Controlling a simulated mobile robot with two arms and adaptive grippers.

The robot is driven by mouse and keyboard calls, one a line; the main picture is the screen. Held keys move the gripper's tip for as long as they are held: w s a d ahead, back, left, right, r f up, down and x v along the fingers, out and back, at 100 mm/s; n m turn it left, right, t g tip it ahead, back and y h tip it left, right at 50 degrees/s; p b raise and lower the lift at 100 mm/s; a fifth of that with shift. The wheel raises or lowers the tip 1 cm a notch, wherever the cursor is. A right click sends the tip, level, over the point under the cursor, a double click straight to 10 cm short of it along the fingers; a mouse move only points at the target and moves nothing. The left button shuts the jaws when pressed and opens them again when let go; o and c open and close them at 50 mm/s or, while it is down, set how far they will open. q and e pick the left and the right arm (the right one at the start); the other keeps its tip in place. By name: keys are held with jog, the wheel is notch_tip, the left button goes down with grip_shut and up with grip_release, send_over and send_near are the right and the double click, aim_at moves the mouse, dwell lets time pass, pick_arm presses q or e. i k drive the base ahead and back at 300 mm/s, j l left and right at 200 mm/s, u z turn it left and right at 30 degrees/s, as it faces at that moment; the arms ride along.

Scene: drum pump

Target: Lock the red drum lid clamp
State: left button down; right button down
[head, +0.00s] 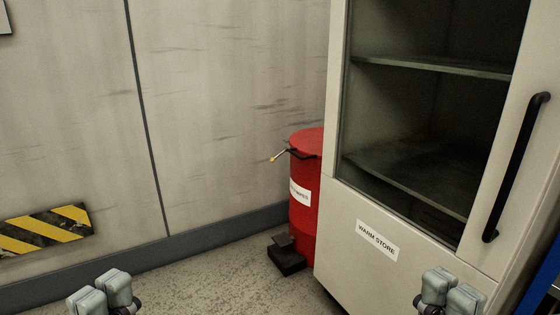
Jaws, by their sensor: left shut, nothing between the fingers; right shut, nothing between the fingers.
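A red drum (303,222) with a red lid (308,140) stands on the floor by the wall. The cabinet hides its right side. A dark lid clamp (302,155) shows at the lid's front edge. A thin lever with a pale tip (278,156) sticks out from it to the left and slightly down. My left gripper (101,290) is at the bottom left, shut and empty, well apart from the drum. My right gripper (440,288) is at the bottom right, shut and empty, in front of the cabinet in the picture.
A grey cabinet (345,225) labelled "WARM STORE", with glass and a black handle (516,168), stands right of the drum. A black pedal-like block (286,258) sits at the drum's foot. The floor (210,285) left of the drum is clear. A striped board (45,230) is at left.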

aim_at(272, 159)
jog(key=i+j+z, duration=0.75)
jog(key=i+j, duration=0.35)
jog(key=i, duration=0.35)
